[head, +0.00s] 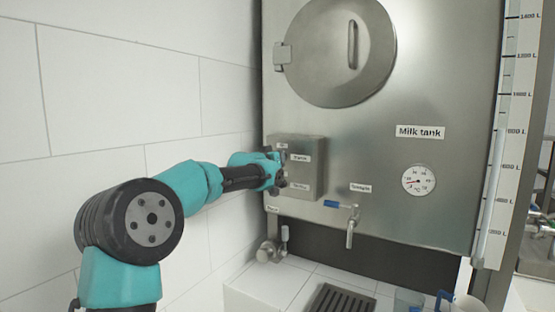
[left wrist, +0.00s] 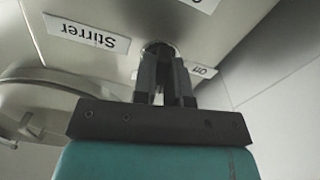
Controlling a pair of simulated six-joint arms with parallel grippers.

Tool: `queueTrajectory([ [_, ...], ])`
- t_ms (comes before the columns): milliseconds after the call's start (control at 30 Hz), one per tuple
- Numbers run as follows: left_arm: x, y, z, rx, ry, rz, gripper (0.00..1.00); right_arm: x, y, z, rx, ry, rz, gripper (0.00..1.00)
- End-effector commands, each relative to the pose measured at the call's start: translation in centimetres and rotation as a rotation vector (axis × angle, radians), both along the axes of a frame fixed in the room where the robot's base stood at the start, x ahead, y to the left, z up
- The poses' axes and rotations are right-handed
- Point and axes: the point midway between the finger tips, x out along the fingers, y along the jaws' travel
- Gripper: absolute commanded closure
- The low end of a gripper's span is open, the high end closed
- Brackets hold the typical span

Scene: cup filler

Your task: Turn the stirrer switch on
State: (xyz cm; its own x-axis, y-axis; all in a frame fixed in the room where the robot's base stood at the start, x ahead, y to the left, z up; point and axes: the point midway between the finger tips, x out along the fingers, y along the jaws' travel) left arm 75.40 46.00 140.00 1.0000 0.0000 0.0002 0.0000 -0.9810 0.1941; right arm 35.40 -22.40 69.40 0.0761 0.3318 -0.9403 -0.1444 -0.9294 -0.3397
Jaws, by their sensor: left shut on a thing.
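A metal control box (head: 307,165) with small labels is fixed to the front of the milk tank (head: 440,190). My left gripper (head: 274,168) is at the box's left side. In the left wrist view the gripper (left wrist: 167,68) is shut on a round knob, the stirrer switch (left wrist: 158,47), next to the "Stirrer" label (left wrist: 86,33). A partly hidden label reading "Off" (left wrist: 203,71) is on the other side of the switch. The fingers hide most of the switch, so its turned position cannot be told. My right gripper is not in view.
A round hatch (head: 340,50) is above the box. A tap with a blue handle (head: 333,204), a dial gauge (head: 418,180) and a drain grate (head: 338,300) are to the right and below. A white tiled wall (head: 120,90) stands close on the left.

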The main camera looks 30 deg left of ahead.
Motion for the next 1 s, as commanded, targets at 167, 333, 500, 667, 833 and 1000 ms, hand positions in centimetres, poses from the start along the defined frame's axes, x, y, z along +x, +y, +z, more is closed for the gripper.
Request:
queueTrajectory([
  [167, 0.00, 0.00, -0.03, 0.113, 0.001, 0.000, 1.00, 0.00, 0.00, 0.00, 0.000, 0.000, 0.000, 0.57],
  [333, 0.00, 0.00, -0.03, 0.180, 0.001, 0.000, 1.00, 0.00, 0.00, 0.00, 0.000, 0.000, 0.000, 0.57],
  [500, 0.00, 0.00, -0.04, 0.208, 0.001, 0.000, 1.00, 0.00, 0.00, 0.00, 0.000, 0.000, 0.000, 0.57],
  [667, 0.00, 0.00, -0.03, 0.213, 0.001, 0.000, 1.00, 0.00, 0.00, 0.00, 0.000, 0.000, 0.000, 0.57],
  [833, 0.00, 0.00, -0.04, 0.213, 0.001, 0.000, 1.00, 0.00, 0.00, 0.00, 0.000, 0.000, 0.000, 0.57],
  [1000, 0.00, 0.00, -0.03, 0.212, 0.001, 0.000, 0.75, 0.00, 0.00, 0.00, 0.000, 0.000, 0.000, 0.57],
])
